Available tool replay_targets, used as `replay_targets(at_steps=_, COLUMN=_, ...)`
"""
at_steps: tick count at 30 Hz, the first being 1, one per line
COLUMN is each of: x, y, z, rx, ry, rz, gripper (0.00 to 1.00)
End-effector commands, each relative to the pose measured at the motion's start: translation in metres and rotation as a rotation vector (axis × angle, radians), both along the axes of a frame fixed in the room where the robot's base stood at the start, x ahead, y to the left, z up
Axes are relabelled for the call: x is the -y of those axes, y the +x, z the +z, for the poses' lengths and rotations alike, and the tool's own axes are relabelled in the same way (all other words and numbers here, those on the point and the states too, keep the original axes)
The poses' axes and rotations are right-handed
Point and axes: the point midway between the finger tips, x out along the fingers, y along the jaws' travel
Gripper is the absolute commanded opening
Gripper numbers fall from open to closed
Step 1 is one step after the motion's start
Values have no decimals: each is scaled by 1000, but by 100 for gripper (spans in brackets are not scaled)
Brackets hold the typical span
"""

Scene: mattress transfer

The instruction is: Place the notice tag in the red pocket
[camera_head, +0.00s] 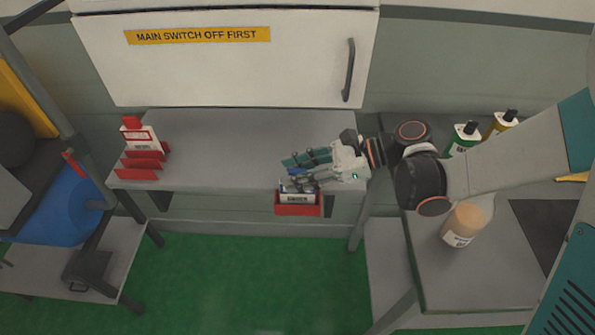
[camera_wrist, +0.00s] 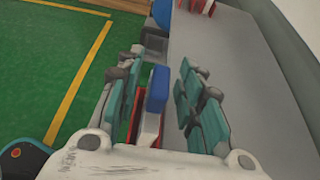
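A white tag with a blue top (camera_head: 296,191) stands in the small red pocket (camera_head: 298,210) at the shelf's front edge. In the wrist view the tag's blue top (camera_wrist: 158,88) lies between my fingers, with a thin strip of the red pocket (camera_wrist: 137,118) beside it. My gripper (camera_head: 305,168) is at the tag, its teal fingers open on both sides in the wrist view (camera_wrist: 160,92), with a visible gap on the right. Its hand hides part of the tag. Another white tag with a red top (camera_head: 139,135) stands in a red stepped holder (camera_head: 140,168) at the shelf's left end.
The grey shelf (camera_head: 220,150) is clear between holder and gripper. A white cabinet (camera_head: 225,75) hangs above its back. A side table (camera_head: 430,280) at right carries an orange-topped jar (camera_head: 463,224); bottles (camera_head: 464,138) stand behind. A blue chair (camera_head: 65,210) is left.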

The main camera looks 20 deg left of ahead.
Motion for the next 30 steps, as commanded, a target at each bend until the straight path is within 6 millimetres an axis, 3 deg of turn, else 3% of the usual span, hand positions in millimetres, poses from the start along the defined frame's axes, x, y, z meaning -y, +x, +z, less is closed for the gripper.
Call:
replay_targets(at_steps=2, x=2, y=1, z=5, rx=0, ry=0, rz=-1, gripper=35)
replay_targets(at_steps=15, x=59, y=20, z=29, rx=-1, ry=0, rz=-2, gripper=35)
replay_targets(at_steps=30, x=72, y=23, z=37, rx=70, ry=-28, rz=-12, gripper=35)
